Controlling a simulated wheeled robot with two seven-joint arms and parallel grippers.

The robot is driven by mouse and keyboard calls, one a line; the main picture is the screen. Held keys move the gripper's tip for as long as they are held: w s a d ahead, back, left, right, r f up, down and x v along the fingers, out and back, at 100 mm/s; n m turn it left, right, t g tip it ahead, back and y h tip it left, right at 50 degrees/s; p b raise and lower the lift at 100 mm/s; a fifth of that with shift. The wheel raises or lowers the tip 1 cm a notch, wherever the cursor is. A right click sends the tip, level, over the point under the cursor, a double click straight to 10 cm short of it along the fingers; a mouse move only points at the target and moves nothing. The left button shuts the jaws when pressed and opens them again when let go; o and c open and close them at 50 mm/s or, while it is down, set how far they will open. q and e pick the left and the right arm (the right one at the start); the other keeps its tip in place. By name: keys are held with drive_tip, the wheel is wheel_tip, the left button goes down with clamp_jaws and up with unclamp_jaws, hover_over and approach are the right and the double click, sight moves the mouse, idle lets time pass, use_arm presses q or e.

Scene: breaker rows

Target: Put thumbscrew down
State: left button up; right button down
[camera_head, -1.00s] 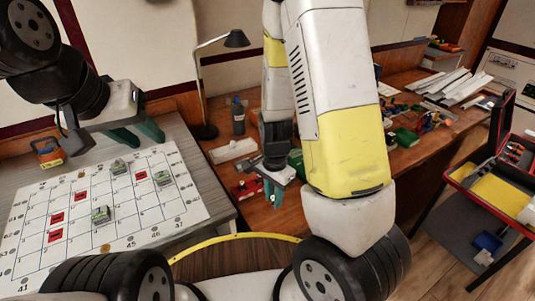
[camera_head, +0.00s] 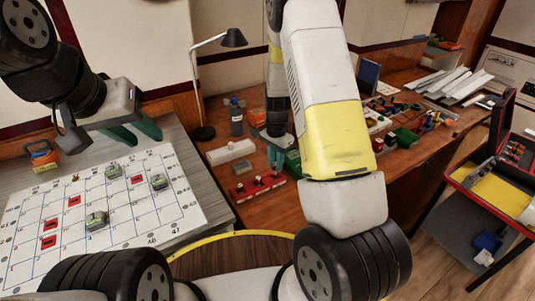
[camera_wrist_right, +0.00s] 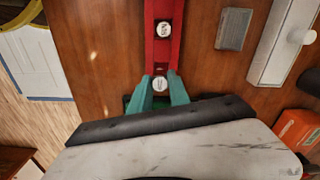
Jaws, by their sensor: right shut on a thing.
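My right gripper (camera_head: 275,157) is over the right end of a red rack (camera_head: 246,191) on the wooden bench. In the right wrist view its teal fingers (camera_wrist_right: 160,90) close on a small round pale-topped thumbscrew (camera_wrist_right: 160,83) over the red rack (camera_wrist_right: 150,47). I cannot tell whether the thumbscrew touches the rack. A second round top (camera_wrist_right: 163,29) sits further along the rack. My left gripper (camera_head: 134,134) hangs above the far edge of the white grid board (camera_head: 75,240), its teal fingers apart and empty.
Small breakers sit on the grid board. An open red case (camera_head: 495,185) stands at the right.

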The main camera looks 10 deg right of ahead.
drive_tip(key=shift+w+f, duration=0.2)
drive_tip(key=shift+f, duration=1.6)
drive_tip(key=c, duration=1.2)
unclamp_jaws()
drive_tip(key=shift+f, duration=0.1)
drive_tip(key=shift+c, duration=0.2)
